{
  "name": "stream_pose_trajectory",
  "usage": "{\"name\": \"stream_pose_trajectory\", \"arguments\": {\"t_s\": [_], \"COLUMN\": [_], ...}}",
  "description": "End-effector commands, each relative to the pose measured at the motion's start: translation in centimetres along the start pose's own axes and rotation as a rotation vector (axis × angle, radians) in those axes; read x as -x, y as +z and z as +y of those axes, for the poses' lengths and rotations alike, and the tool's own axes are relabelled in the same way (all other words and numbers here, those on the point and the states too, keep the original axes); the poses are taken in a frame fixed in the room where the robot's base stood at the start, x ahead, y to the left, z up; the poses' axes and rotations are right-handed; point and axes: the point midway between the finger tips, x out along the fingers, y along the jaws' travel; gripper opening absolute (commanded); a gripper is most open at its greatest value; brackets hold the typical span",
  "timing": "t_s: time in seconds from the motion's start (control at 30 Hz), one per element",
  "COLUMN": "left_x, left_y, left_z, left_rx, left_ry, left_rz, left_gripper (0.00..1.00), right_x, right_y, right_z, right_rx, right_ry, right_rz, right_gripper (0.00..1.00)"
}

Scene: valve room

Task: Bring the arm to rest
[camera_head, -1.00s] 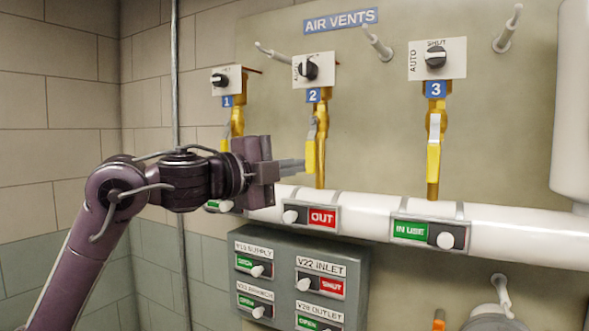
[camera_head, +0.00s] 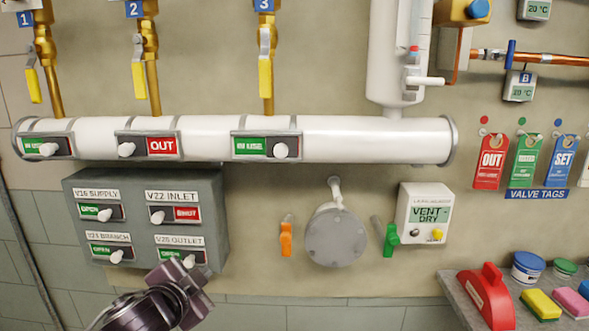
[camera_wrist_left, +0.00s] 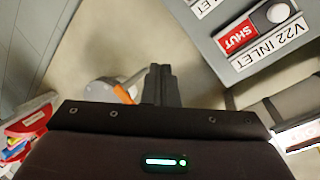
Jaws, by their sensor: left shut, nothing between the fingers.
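My left gripper (camera_head: 184,272) is low at the bottom left of the head view, in front of the lower edge of the grey valve box (camera_head: 215,205). It partly covers the V20 outlet slider's surroundings. In the left wrist view the dark fingers (camera_wrist_left: 159,84) are together with nothing between them. The left arm comes up from the bottom edge. My right gripper is in neither view.
A white pipe (camera_head: 365,138) with sliding signs runs above the box. An orange-handled valve (camera_head: 286,238), a round grey flange (camera_head: 335,238) and a green handle (camera_head: 391,240) project to the right. A bench (camera_head: 455,290) holding a red object stands at lower right.

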Motion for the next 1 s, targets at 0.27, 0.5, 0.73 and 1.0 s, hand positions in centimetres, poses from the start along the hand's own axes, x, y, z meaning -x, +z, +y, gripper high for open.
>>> {"name": "stream_pose_trajectory", "arguments": {"t_s": [0.27,0.5,0.73,1.0], "left_x": [5.5,11.1,16.5,11.9], "left_y": [10.6,15.5,18.3,23.1], "left_z": [12.8,18.8,23.1,28.2], "left_rx": [0.392,0.589,0.736,0.724], "left_ry": [0.187,0.292,0.377,0.391], "left_rz": [-0.406,-0.665,-0.877,-0.898], "left_gripper": [0.00,0.00,0.00,0.00], "right_x": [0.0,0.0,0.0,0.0], "right_y": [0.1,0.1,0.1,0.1], "right_z": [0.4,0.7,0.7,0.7], "right_rx": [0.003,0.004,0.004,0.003], "right_ry": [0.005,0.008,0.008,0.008], "right_rz": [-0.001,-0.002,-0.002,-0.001], "right_gripper": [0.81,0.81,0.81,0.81]}}
